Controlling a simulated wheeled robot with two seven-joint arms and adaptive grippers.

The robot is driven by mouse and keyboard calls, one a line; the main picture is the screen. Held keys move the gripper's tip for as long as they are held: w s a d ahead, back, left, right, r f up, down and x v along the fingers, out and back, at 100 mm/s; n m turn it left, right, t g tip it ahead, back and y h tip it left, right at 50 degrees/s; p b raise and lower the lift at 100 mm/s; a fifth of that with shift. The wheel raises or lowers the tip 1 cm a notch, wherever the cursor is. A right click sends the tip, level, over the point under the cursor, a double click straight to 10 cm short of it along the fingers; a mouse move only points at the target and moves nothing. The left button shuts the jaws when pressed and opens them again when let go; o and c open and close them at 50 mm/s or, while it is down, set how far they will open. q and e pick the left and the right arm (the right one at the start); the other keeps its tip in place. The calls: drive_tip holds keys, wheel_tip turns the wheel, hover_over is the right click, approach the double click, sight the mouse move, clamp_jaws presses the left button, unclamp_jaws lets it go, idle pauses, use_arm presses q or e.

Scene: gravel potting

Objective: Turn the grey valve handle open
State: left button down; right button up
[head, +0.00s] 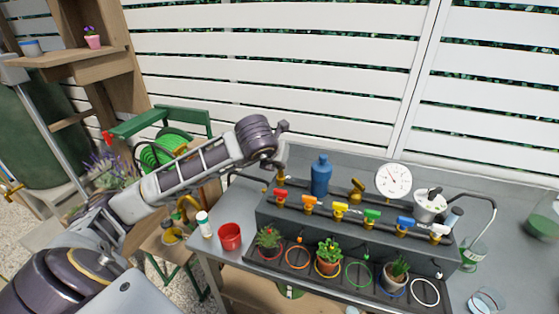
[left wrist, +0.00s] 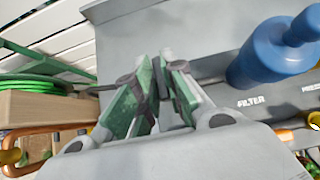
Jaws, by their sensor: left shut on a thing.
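My left gripper (head: 276,163) reaches in over the back left end of the dark manifold box (head: 345,222). In the left wrist view its green-padded fingers (left wrist: 165,72) are closed together around a dark grey piece (left wrist: 160,82), which looks like the grey valve handle. A thin dark bar (left wrist: 116,85) sticks out to the left of the fingers. The fingers hide most of the held piece, so its angle is unclear. My right gripper is not in view.
A blue bottle (head: 321,178) stands just right of the gripper. Coloured valves, including a red one (head: 283,194), line the box. A round gauge (head: 393,181) stands behind. Potted plants sit in front; a red cup (head: 230,236) and white bottle (head: 204,224) stand left.

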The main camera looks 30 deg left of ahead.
use_arm(q)
drive_tip(key=shift+f, duration=0.25)
drive_tip(key=c, duration=1.8)
unclamp_jaws()
drive_tip(key=o, duration=0.3)
drive_tip(key=shift+w, duration=0.1)
drive_tip(key=shift+r, duration=0.25)
drive_tip(key=v, duration=0.7)
drive_tip(key=shift+s+d, duration=0.1)
drive_tip(key=shift+s, duration=0.15)
